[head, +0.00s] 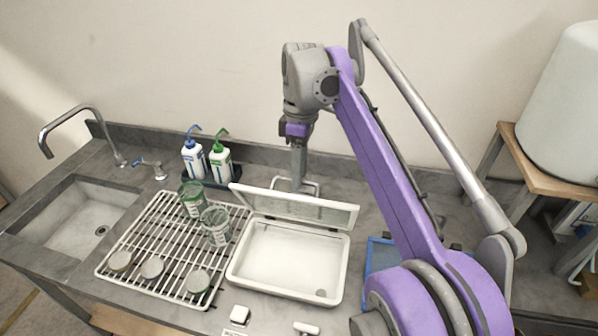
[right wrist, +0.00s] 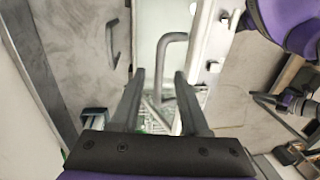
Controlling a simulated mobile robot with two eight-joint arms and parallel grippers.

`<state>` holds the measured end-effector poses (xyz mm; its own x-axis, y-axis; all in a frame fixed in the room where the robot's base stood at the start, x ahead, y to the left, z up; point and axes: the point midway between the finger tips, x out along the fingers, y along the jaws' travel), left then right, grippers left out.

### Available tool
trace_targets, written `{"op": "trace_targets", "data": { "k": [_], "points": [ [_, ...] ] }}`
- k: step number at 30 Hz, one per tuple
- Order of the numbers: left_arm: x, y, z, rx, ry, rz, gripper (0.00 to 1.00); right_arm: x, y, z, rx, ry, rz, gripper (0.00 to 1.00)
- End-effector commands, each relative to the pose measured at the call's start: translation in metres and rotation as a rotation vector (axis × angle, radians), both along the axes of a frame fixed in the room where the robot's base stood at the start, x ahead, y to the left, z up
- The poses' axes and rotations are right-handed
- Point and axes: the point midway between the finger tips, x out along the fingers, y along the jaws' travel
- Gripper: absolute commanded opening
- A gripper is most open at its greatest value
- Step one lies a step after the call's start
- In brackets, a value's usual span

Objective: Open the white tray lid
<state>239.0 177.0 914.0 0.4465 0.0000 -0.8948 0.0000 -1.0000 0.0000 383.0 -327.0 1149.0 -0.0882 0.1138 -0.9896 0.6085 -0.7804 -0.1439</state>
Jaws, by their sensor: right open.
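The white tray (head: 233,272) stands on the counter right of the wire rack. Its lid (head: 300,209) stands raised and tilted along the tray's back edge, so the empty white inside shows. A grey loop handle (head: 313,185) shows behind the lid. My right gripper (head: 299,180) points down behind the raised lid, its tips close to the handle. In the right wrist view my right gripper (right wrist: 160,78) is open, its fingers apart, with the bent handle bar (right wrist: 172,38) ahead of and between them. I cannot tell whether they touch. My left gripper is not in view.
A white wire rack (head: 143,230) with green cups and round lids stands left of the tray. Two wash bottles (head: 219,163) stand in a dark holder behind it. A sink (head: 75,222) is at far left. A blue-framed item (head: 378,252) lies right of the tray, partly behind my arm.

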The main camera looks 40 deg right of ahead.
Motion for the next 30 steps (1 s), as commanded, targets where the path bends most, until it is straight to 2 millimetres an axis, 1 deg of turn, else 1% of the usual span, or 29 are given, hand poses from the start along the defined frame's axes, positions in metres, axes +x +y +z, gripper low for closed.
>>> {"op": "trace_targets", "data": {
  "k": [6, 7, 11, 12, 14, 15, 30],
  "points": [
    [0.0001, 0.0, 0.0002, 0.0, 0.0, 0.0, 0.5, 0.0001, 0.0001, -0.0003, 0.0, 0.0, 0.0, 0.45],
    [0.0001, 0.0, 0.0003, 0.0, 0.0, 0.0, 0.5, 0.0001, 0.0001, -0.0002, 0.0, 0.0, 0.0, 0.43],
    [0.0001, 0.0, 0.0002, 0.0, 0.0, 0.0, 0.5, 0.0001, 0.0, -0.0002, -0.001, -0.001, 0.0, 0.2],
    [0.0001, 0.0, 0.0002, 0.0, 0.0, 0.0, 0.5, 0.0001, 0.0, -0.0002, -0.001, -0.001, 0.0, 0.12],
    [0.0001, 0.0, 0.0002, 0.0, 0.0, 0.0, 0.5, 0.0001, 0.0, -0.0002, -0.001, -0.001, 0.001, 0.02],
    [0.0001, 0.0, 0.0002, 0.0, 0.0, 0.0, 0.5, 0.0001, 0.0, -0.0001, -0.001, -0.001, 0.001, 0.0],
    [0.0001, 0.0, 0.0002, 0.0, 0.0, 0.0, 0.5, 0.0001, 0.0, 0.0, -0.001, -0.001, 0.0, 0.0]
  ]
}}
